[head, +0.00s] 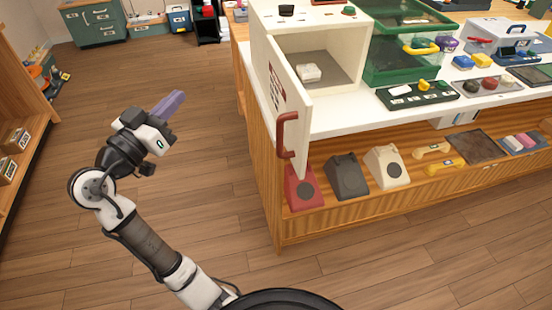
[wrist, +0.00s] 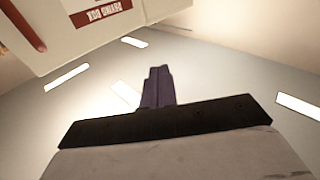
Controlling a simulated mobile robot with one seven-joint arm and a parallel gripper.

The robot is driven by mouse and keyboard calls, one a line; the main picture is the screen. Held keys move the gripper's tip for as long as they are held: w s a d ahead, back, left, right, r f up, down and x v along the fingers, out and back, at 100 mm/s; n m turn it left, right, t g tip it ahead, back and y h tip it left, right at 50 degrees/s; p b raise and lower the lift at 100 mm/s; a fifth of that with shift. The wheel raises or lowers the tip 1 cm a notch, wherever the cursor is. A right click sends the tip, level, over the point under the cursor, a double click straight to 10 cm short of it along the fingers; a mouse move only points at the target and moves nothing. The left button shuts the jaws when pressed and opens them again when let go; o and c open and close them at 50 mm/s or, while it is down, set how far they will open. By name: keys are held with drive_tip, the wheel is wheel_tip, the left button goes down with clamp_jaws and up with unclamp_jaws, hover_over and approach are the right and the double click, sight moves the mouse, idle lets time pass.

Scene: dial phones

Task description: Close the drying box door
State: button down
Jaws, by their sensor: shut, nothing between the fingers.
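The drying box (head: 318,18) is a cream box on the left end of the white counter. Its door (head: 283,95) stands open, swung out toward the front left past the counter's edge, with a red handle (head: 286,135) at its free side. A small white block (head: 310,72) lies inside the box. My gripper (head: 172,103) is shut and empty, with purple fingers, in the air to the left of the door and clear of it. The wrist view shows the shut fingers (wrist: 158,88) and, upper left, the cream surface (wrist: 95,25) with a red label reading "DRYING BOX" upside down.
The wooden counter (head: 262,190) holds a red, a dark and a cream telephone on its lower shelf. Green-framed boxes (head: 395,60) stand right of the drying box. A wooden shelf (head: 15,120) is at far left. The floor between is clear.

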drive_tip(key=s+d+f+m+g+h, duration=0.4)
drive_tip(key=d+f+m+g+h, duration=0.2)
drive_tip(key=g, duration=0.1)
drive_tip(key=m+g+h+b, duration=0.1)
drive_tip(key=m+g+h, duration=0.2)
drive_tip(key=m+g, duration=0.2)
approach(301, 154)
drive_tip(key=p+x, duration=0.3)
drive_tip(key=x, duration=0.3)
drive_tip(key=shift+w+d+r+p, duration=0.1)
drive_tip(key=shift+r+p, duration=0.05)
drive_tip(key=shift+p, duration=0.2)
drive_tip(key=shift+w+d, duration=0.1)
drive_tip(key=shift+d, duration=0.2)
drive_tip(key=shift+d+n+y, duration=0.1)
drive_tip(key=shift+n+y, duration=0.2)
